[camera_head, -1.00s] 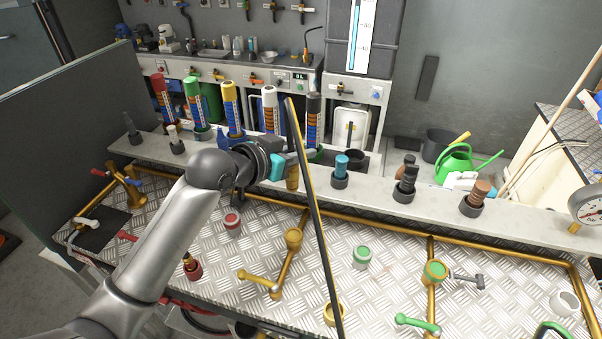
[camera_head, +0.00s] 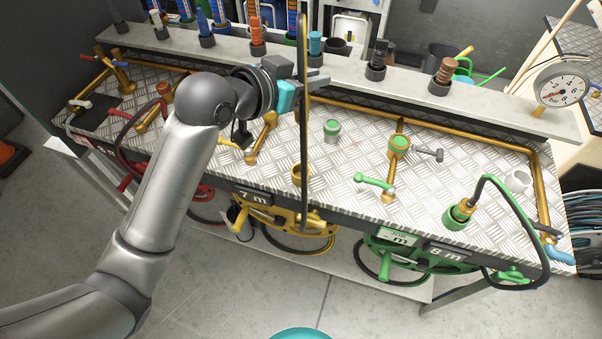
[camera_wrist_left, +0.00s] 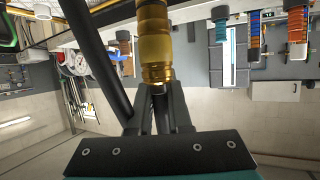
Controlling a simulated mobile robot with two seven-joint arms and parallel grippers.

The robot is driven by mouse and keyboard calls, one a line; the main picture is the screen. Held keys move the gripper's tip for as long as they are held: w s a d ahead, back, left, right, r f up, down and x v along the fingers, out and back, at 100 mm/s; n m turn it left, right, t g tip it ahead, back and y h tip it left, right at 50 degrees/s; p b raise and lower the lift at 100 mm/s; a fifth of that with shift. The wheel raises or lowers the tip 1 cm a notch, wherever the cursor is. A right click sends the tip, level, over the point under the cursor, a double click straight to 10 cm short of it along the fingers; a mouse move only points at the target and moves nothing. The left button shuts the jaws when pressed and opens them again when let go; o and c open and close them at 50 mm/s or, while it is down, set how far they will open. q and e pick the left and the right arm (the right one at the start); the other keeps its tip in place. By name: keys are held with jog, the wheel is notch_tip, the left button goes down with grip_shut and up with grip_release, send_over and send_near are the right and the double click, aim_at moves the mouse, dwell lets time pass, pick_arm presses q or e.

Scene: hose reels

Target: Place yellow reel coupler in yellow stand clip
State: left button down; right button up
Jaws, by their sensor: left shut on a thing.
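My left gripper (camera_head: 312,82) is above the bench's back part, near the rear shelf. It is shut on the gold-yellow coupler (camera_wrist_left: 155,40), which stands out beyond the fingertips in the left wrist view. In the head view the coupler is hard to make out behind the gripper and hose. The black-and-yellow hose (camera_head: 304,140) passes close by the gripper and hangs down to the front. The yellow stand clip (camera_head: 301,174) looks like an empty gold ring near the bench's front edge, beside the hose. The yellow reel (camera_head: 285,219) hangs below it. My right gripper is out of view.
A green hose coupler (camera_head: 457,216) stands at the front right, over green reels (camera_head: 420,255). Gold pipes with valves (camera_head: 398,150) rise from the bench. A green-topped cup (camera_head: 332,130) stands mid-bench. The rear shelf (camera_head: 430,97) carries several nozzles. A gauge (camera_head: 561,85) is at right.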

pick_arm(q)
jog(key=shift+w+a+f+b, duration=0.1)
jog(key=shift+f+b, duration=0.85)
jog(key=shift+f, duration=3.8)
jog(key=shift+w+f+b, duration=0.1)
jog(key=shift+f+b, duration=0.8)
jog(key=shift+f, duration=3.8)
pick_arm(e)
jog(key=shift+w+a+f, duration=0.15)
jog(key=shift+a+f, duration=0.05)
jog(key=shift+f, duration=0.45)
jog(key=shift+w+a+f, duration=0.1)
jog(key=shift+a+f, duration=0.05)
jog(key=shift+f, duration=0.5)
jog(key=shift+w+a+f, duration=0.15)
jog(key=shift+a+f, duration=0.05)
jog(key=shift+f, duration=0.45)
pick_arm(q)
jog(key=shift+f, duration=0.2)
jog(key=c, duration=0.8)
grip_release()
jog(key=shift+c, duration=0.2)
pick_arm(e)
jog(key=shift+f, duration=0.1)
